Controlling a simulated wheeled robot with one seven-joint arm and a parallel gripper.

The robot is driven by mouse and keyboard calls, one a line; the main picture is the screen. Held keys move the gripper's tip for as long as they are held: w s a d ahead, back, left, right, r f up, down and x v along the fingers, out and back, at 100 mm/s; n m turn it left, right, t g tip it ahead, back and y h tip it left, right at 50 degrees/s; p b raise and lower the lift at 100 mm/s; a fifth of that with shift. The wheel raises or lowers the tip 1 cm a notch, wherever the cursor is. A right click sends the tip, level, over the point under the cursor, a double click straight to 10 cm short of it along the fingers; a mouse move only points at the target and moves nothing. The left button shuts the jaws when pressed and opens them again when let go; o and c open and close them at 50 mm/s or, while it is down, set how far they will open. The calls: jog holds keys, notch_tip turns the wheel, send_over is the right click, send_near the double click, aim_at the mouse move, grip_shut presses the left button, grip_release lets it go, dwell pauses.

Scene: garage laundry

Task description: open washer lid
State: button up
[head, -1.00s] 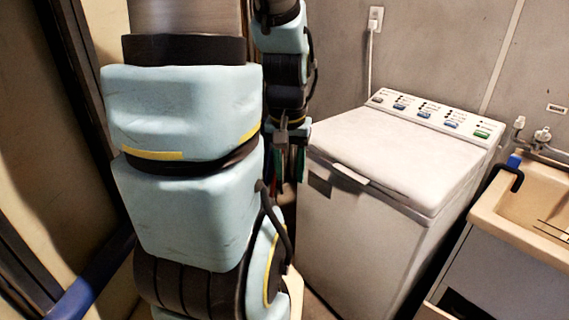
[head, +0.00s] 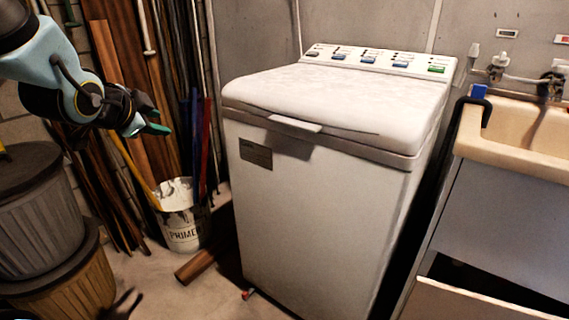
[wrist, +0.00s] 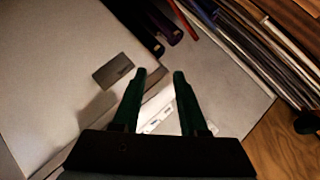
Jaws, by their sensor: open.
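The white washer (head: 310,215) stands in the middle of the head view. Its lid (head: 335,98) is down, with a pale handle tab (head: 294,124) at the front edge. My gripper (head: 157,122) is to the left of the washer, at about lid height in the picture and apart from it. In the wrist view my gripper (wrist: 160,74) shows two dark green fingers, apart and with nothing held between them. The washer's front (wrist: 60,70) with its grey label plate (wrist: 113,70) fills the left of that view. The handle tab is not clearly seen there.
A primer bucket (head: 183,222) and leaning poles and boards (head: 160,60) stand left of the washer. Ribbed bins (head: 40,215) are at the far left. A beige sink (head: 520,135) is close on the right. Some floor (head: 165,290) is clear in front.

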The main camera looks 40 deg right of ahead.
jog(key=s+d+f+m+g+h+b, duration=0.1)
jog(key=s+d+f+m+h+b, duration=0.35)
jog(key=s+d+m+b, duration=0.3)
jog(key=m+g+h+b, duration=0.4)
jog(key=m+h+b, duration=0.1)
jog(key=m+b, duration=0.15)
send_near(289, 126)
jog(key=x, duration=0.8)
jog(key=shift+d+r, duration=0.1)
jog(key=shift+d, duration=0.3)
grip_shut()
jog(key=shift+t, duration=0.3)
